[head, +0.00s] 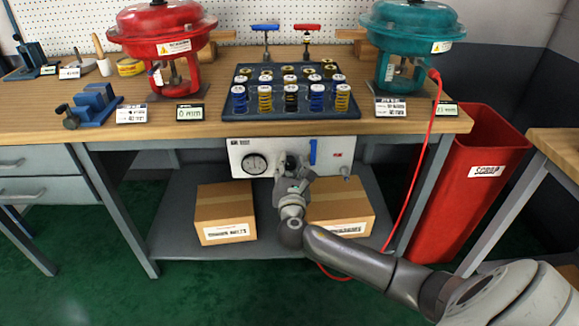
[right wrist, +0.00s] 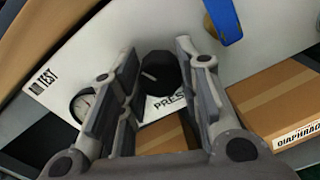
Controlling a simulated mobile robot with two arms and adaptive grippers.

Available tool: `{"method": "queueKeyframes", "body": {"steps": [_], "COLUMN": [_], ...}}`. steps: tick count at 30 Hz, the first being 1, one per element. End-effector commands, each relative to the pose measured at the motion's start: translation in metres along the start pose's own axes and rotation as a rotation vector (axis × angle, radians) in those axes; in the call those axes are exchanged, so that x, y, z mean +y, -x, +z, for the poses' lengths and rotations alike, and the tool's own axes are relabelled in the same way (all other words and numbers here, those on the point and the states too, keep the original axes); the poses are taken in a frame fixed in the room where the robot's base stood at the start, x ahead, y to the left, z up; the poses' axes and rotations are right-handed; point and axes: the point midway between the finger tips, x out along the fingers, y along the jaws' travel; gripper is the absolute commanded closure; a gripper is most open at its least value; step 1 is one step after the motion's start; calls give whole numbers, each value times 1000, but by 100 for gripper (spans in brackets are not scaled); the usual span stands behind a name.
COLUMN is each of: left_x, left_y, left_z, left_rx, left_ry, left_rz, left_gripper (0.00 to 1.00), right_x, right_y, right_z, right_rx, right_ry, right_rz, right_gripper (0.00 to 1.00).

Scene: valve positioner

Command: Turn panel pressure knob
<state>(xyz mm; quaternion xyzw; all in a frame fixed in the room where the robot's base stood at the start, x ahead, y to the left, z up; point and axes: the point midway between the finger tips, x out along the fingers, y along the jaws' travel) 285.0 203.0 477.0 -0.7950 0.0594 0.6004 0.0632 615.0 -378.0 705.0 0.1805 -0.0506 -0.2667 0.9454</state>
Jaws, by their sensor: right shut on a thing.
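The white test panel (head: 236,146) hangs under the front edge of the workbench. It has a round pressure gauge (head: 255,163) at its left and a blue lever (head: 313,151) at its right. My right gripper (head: 290,166) is at the panel's middle and mostly covers the knob there. In the right wrist view the black pressure knob (right wrist: 160,72), with a pale pointer line, sits between the two fingers. The gripper is shut on it. The gauge (right wrist: 85,103) is partly hidden by a finger; its needle is unclear here. My left gripper is not in view.
Two cardboard boxes (head: 225,212) stand on the shelf below the panel. A red hose (head: 413,176) hangs from the teal actuator (head: 411,26) at the right. A red scrap bin (head: 458,170) stands right of the bench. A tray of springs (head: 238,114) sits above.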

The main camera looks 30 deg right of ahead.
Motion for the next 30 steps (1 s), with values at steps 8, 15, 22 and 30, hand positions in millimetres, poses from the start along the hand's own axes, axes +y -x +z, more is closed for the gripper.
{"method": "queueKeyframes", "body": {"steps": [8, 15, 22, 30], "left_x": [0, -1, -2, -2], "left_y": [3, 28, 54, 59], "left_z": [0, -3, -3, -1], "left_rx": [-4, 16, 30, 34], "left_ry": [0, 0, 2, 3], "left_rz": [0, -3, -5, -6], "left_gripper": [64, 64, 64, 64], "right_x": [-1, -2, -2, -2], "right_y": [1, 0, 0, 0], "right_z": [-2, -2, -3, -3], "right_rx": [1, 0, -1, -1], "right_ry": [-232, -462, -682, -920], "right_rz": [-2, -3, -3, -3], "right_gripper": [92, 92, 92, 92]}}
